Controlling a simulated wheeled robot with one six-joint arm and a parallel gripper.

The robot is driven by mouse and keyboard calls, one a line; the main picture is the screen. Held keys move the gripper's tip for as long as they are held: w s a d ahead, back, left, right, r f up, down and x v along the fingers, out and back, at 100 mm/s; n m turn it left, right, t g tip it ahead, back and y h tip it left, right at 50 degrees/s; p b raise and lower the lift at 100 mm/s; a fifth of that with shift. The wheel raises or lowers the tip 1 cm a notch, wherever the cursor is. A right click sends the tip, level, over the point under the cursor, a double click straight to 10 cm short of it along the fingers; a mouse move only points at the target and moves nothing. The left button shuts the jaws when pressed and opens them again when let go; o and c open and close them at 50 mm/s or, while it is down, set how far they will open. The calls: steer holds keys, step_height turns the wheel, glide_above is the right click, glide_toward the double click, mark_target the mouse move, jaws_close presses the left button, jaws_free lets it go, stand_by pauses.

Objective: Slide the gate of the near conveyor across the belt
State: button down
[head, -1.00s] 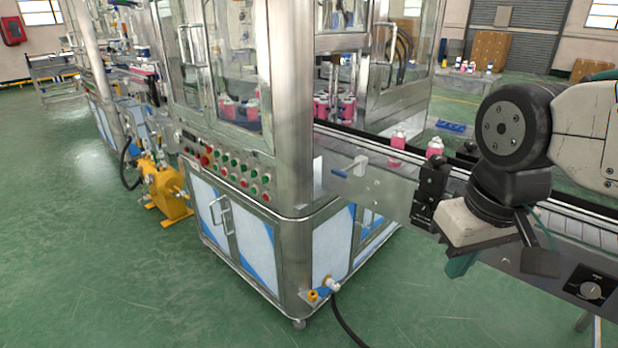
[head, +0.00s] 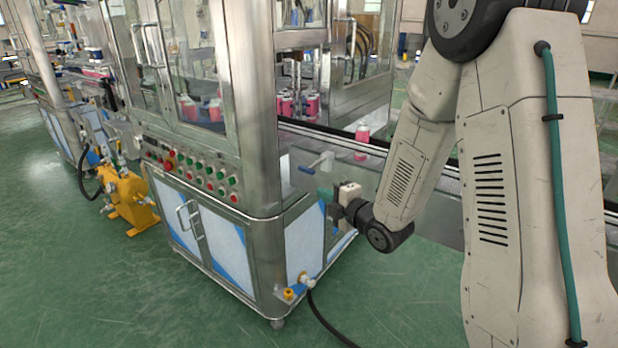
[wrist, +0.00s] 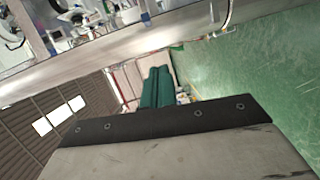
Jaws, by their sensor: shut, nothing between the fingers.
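The near conveyor (head: 345,178) runs from the machine cabinet toward the right, with a metal side wall along its belt. A small handle with a blue end and a pale body (head: 322,162), which looks like the gate's, sits on that side close to the cabinet; the gate's plate is hard to make out. My gripper (head: 325,194) is just below and in front of the handle, pointing left, and appears apart from it. Its teal fingers are together and empty; they also show shut in the wrist view (wrist: 158,88). I cannot identify the gate there.
The steel cabinet (head: 255,120) with its button panel stands left of my gripper. A pink can (head: 362,132) is on the belt behind the handle. A yellow pump (head: 130,195) and a black hose (head: 325,325) are on the floor.

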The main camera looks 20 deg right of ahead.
steer(key=w+a+n+y, duration=0.1)
steer(key=w, duration=1)
steer(key=shift+w+f+t, duration=0.2)
steer(key=shift+f+t, duration=0.1)
steer(key=shift+t, duration=0.1)
